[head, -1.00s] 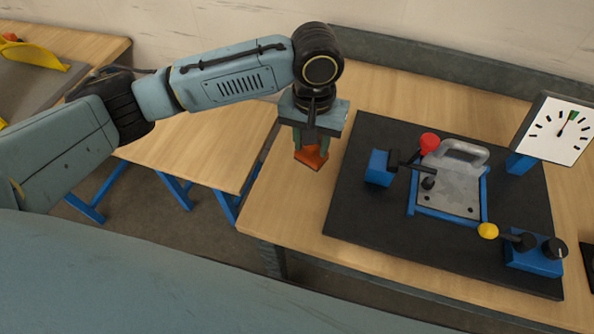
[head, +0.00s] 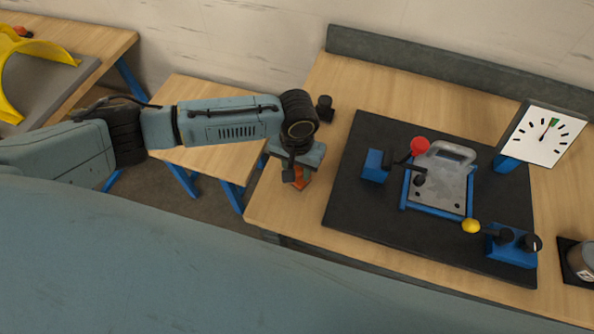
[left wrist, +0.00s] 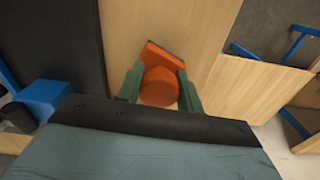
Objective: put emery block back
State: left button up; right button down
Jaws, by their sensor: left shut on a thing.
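The emery block is orange with a round knob and a darker edge. It shows between the fingers in the left wrist view (left wrist: 160,84) and below my left gripper in the head view (head: 301,180). My left gripper (head: 294,177) is shut on the block's knob, with one green finger on each side (left wrist: 161,88). The block is over the bench's left part, beside the dark mat. I cannot tell whether it touches the wood. My right gripper is not in view.
The dark mat (head: 350,215) holds a grey plate with a handle (head: 439,183) in a blue frame, a red-knobbed lever (head: 420,146) and a yellow-knobbed lever (head: 471,226). A dial (head: 543,135) stands behind. A small black cylinder (head: 324,108) stands behind my gripper.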

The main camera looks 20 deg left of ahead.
pick_arm(q)
jog(key=shift+f, duration=1.05)
jog(key=shift+f, duration=0.1)
jog(key=o, duration=1)
jog(key=shift+c, duration=0.2)
notch_tip(320, 180, up, 12)
jog(key=shift+r, duration=0.15)
